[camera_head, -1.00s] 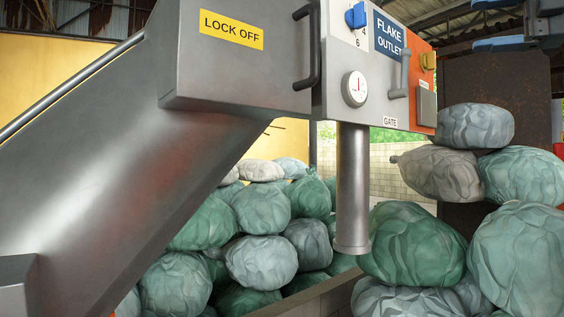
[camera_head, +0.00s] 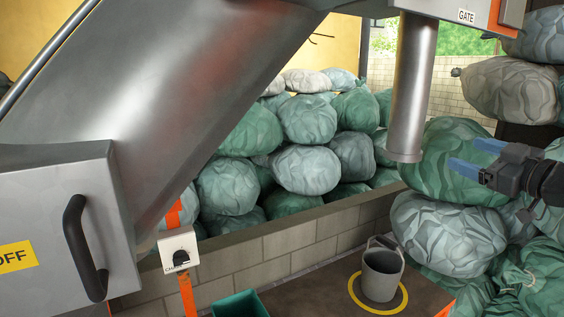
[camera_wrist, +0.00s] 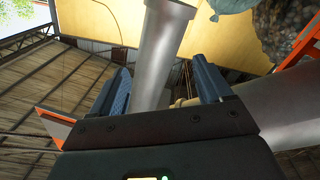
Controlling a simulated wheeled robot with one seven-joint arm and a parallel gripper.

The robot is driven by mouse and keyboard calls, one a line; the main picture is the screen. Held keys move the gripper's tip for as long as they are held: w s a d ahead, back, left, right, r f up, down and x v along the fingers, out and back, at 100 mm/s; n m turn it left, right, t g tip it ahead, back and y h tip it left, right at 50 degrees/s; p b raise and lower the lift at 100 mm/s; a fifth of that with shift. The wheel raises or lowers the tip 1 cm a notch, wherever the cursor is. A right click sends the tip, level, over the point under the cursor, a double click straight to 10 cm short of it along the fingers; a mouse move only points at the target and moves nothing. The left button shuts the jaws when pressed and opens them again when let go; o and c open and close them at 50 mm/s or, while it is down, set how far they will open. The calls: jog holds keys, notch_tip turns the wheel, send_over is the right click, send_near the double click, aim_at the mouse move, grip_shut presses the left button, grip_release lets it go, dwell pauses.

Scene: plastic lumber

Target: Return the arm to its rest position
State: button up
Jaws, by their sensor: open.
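My gripper (camera_head: 472,156) is at the right of the head view, with two blue fingers pointing left toward the metal outlet pipe (camera_head: 412,90). The fingers are apart, with nothing seen between them. A green bag shows behind them. In the wrist view my gripper (camera_wrist: 163,85) has its blue fingers spread wide, and the grey pipe (camera_wrist: 160,50) shows beyond the gap. I cannot tell the exact distance from the fingers to the pipe. Part of my dark arm shows at the right edge of the head view.
A grey bucket (camera_head: 381,275) stands inside a yellow ring (camera_head: 403,300) below the pipe. Stacked bags (camera_head: 307,170) lie behind a low block wall (camera_head: 310,240). More bags (camera_head: 448,235) crowd the right. A grey machine chute (camera_head: 200,90) fills the upper left. A teal bin (camera_head: 240,304) is at the bottom.

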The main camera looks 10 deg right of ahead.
jog(key=s+a+f+m+g+h, duration=0.1)
jog(key=s+a+f+m+h, duration=0.2)
jog(key=f, duration=0.7)
jog(key=s+a+f+m+h, duration=0.1)
jog(key=s+a+f+m, duration=0.1)
jog(key=s+a+f, duration=0.5)
jog(key=s+a+f+m+g+h, duration=0.1)
jog(key=s+a+f, duration=0.2)
jog(key=s+f, duration=0.25)
jog(key=s+a+f+m+g, duration=0.1)
jog(key=s+a+f+m, duration=0.15)
jog(key=s+f, duration=0.35)
jog(key=s+a+f, duration=0.1)
jog(key=s+a, duration=0.2)
jog(key=s, duration=0.4)
jog(key=s+a+f, duration=0.1)
jog(key=s+a, duration=0.3)
jog(key=s, duration=0.3)
jog(key=s+a+r, duration=0.2)
jog(key=s+r, duration=0.2)
jog(key=s, duration=0.3)
jog(key=s+a+r+y, duration=0.1)
jog(key=s+a+r, duration=0.1)
jog(key=s, duration=0.5)
jog(key=shift+s+r+n, duration=0.2)
jog(key=shift+r+n, duration=0.25)
jog(key=shift+r, duration=0.4)
jog(key=shift+a, duration=0.1)
jog(key=shift+c, duration=0.3)
